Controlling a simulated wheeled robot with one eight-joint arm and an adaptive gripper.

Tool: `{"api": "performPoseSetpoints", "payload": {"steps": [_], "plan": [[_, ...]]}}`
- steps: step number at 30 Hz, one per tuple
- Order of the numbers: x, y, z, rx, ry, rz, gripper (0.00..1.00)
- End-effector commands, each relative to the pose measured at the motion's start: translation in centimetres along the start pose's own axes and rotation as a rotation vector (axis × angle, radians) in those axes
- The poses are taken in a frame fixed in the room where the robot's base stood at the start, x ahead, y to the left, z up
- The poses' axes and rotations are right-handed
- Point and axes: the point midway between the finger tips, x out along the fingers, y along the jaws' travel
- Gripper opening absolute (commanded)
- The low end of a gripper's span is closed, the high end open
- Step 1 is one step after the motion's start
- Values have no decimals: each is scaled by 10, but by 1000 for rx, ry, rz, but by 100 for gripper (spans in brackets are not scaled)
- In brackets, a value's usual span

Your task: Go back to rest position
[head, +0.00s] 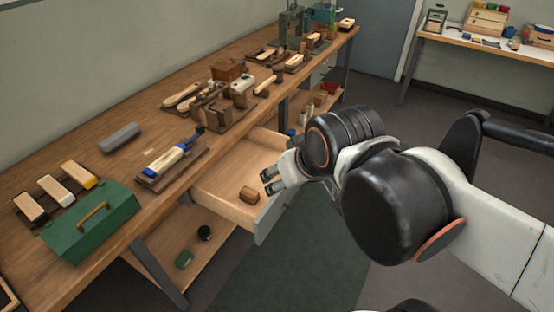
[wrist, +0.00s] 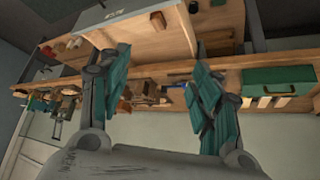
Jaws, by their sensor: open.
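My gripper (head: 269,181) is open and empty, with its fingertips above the open drawer (head: 226,194) in the head view. A small brown block (head: 249,194) lies in the drawer, just left of and below my fingertips, apart from them. In the wrist view my gripper (wrist: 150,55) shows its two teal-padded fingers spread wide. The drawer (wrist: 145,40) and the brown block (wrist: 157,21) appear between and beyond the fingers there.
The long wooden workbench (head: 150,125) carries a green toolbox (head: 92,222), a blue-and-white tool (head: 172,160) and several brushes and wooden fixtures. A second bench (head: 480,42) stands at the back right. The dark floor (head: 300,270) beside the drawer is clear.

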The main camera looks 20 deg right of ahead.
Motion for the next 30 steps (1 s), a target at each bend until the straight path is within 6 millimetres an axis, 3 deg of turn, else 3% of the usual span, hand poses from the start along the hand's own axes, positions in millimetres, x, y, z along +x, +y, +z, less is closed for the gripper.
{"api": "performPoseSetpoints", "payload": {"steps": [6, 30], "plan": [[-4, 0, 12, 22, 20, 1, 58], [-4, 0, 12, 22, 19, 1, 58]]}}
